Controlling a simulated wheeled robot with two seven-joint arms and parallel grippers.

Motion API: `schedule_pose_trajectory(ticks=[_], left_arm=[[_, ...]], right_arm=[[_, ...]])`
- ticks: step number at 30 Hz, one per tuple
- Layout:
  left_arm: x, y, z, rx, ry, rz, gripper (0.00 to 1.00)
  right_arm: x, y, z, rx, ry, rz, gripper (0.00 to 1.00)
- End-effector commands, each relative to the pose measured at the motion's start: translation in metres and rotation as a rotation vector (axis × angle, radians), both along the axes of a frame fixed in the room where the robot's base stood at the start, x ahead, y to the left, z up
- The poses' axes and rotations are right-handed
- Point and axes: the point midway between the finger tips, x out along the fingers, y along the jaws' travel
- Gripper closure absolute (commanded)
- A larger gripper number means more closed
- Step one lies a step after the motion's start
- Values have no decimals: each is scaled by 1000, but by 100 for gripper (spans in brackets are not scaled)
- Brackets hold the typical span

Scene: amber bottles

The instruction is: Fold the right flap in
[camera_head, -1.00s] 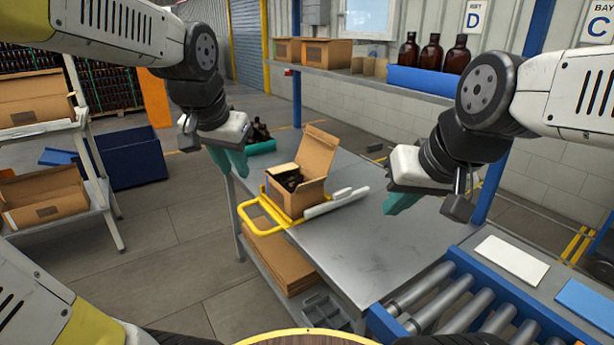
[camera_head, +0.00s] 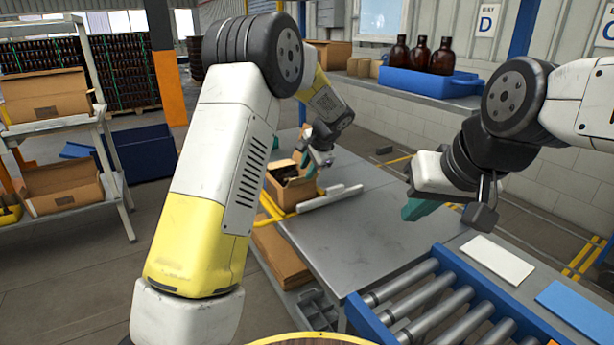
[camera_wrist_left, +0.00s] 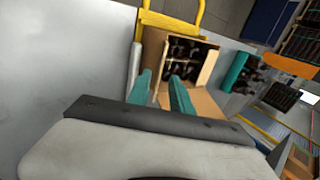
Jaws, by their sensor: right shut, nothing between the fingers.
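The open cardboard box (camera_head: 284,192) stands on the grey table with dark bottles (camera_wrist_left: 185,48) inside. In the left wrist view, a cardboard flap (camera_wrist_left: 206,101) stretches from the box's near edge towards the camera, beside my fingers. My left gripper (camera_head: 311,165) is over the box's right side in the head view and hides most of that flap there. Its teal fingers (camera_wrist_left: 162,80) are apart, with a gap between them; whether they touch the flap I cannot tell. My right gripper (camera_head: 420,210) is shut and empty above the table's right side, away from the box.
A yellow frame (camera_head: 270,207) and a pale bar (camera_head: 330,198) lie around the box. The table (camera_head: 345,240) is clear in front. A roller conveyor (camera_head: 440,300) stands at the right front. Amber bottles (camera_head: 419,56) stand in a blue tray on the back shelf.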

Motion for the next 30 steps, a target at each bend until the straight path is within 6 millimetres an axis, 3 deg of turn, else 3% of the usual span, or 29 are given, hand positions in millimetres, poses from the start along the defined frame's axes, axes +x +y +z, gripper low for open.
schedule_pose_trajectory(ticks=[9,20,21,25,30], left_arm=[[21,14,-40,-1,1,0,74],[24,17,-46,-1,0,2,74],[24,17,-46,-1,0,2,76],[24,17,-46,-2,0,1,100],[24,17,-46,-2,0,1,100]], right_arm=[[0,0,0,0,0,0,100],[0,0,0,0,0,0,100],[0,0,0,0,0,0,100],[0,0,0,0,0,0,100],[0,0,0,0,0,0,100]])
